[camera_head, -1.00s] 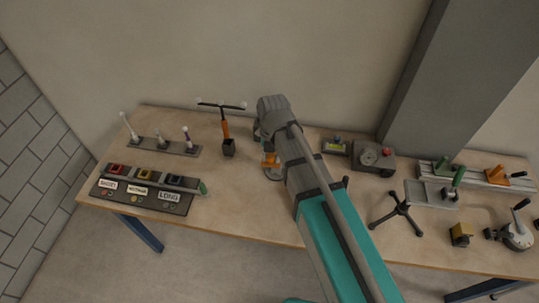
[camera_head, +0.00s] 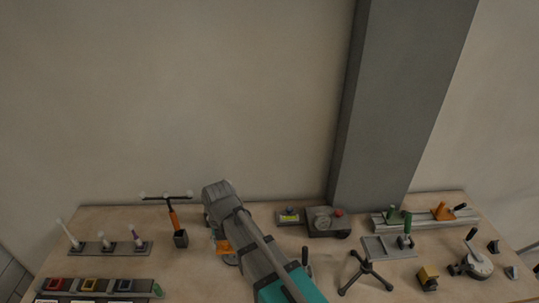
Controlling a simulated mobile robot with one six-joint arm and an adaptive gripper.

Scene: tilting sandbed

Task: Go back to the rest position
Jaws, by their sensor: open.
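My arm reaches up from the bottom of the head view, teal below and grey above. Its grey wrist bends over at the top, above the back of the table. My gripper (camera_head: 209,222) shows only as a dark part below the left side of the wrist. It is open, with its fingertips mostly hidden. An orange piece on a round grey base (camera_head: 224,248) is partly hidden just below it; I cannot tell whether they touch.
On the wooden table (camera_head: 330,270), a post rack (camera_head: 110,249) and button panel (camera_head: 100,286) stand left, with an orange-handled T-shaped tool (camera_head: 175,220). A gauge box (camera_head: 327,222), black tripod (camera_head: 364,271), rail fixture (camera_head: 425,218) and crank device (camera_head: 476,265) stand right. A grey pillar (camera_head: 400,100) rises behind.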

